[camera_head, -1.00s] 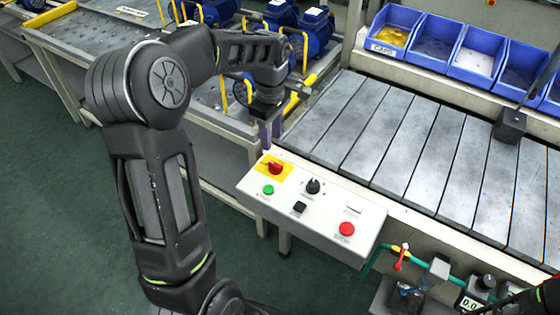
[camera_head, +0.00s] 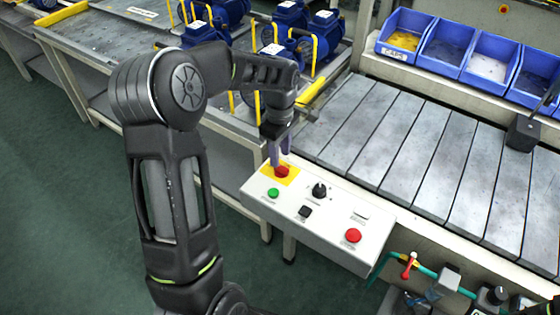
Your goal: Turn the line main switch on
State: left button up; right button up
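The line main switch is a red rotary knob (camera_head: 282,171) on a yellow plate (camera_head: 268,178) at the left end of the sloped white control panel (camera_head: 325,228). My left gripper (camera_head: 280,163) points down right over the knob. Its two purple-grey fingers show slightly apart, with their tips at the far side of the knob. I cannot tell whether they touch it. The knob's far part is hidden by the fingertips. My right gripper is not in view.
The panel also bears a green button (camera_head: 273,193), a black selector (camera_head: 319,191), a black square switch (camera_head: 305,211) and a red button (camera_head: 353,236). Behind are a slatted conveyor (camera_head: 400,140), blue bins (camera_head: 446,48) and a bench with blue pumps (camera_head: 283,42).

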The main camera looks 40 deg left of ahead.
aim_at(281, 170)
pick_arm(q)
notch_tip(281, 170, down, 4)
jog(key=shift+f, duration=0.1)
grip_shut()
dwell(0.5)
